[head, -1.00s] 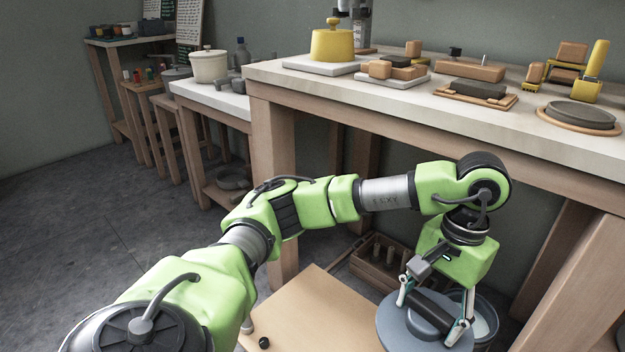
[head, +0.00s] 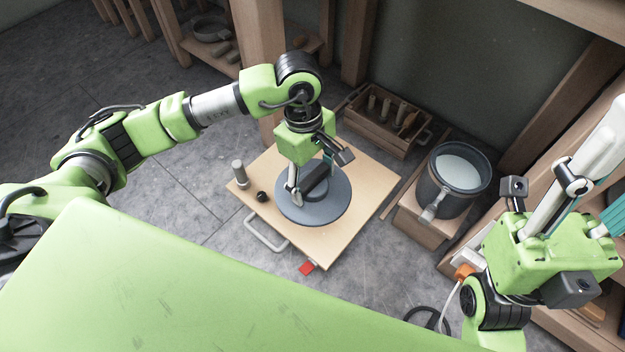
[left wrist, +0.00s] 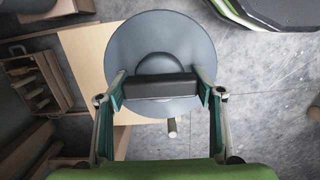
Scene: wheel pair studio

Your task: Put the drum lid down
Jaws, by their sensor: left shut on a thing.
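The drum lid (head: 330,207) is a round grey-blue disc with a dark bar handle. My left gripper (head: 312,190) is shut on this handle. In the head view the lid covers the middle of a low light-wood top (head: 360,178). In the left wrist view the lid (left wrist: 125,45) hides much of that top and appears to hang above it; the size of the gap cannot be told. The open dark drum (head: 452,180), with pale contents, stands right of the wood top. My right gripper (head: 590,190) is at the right edge, its tips unclear.
A grey peg (head: 239,172) and a small black knob (head: 262,197) are at the top's left side. A wooden crate (head: 385,125) with several tools stands behind. Bench legs flank the space.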

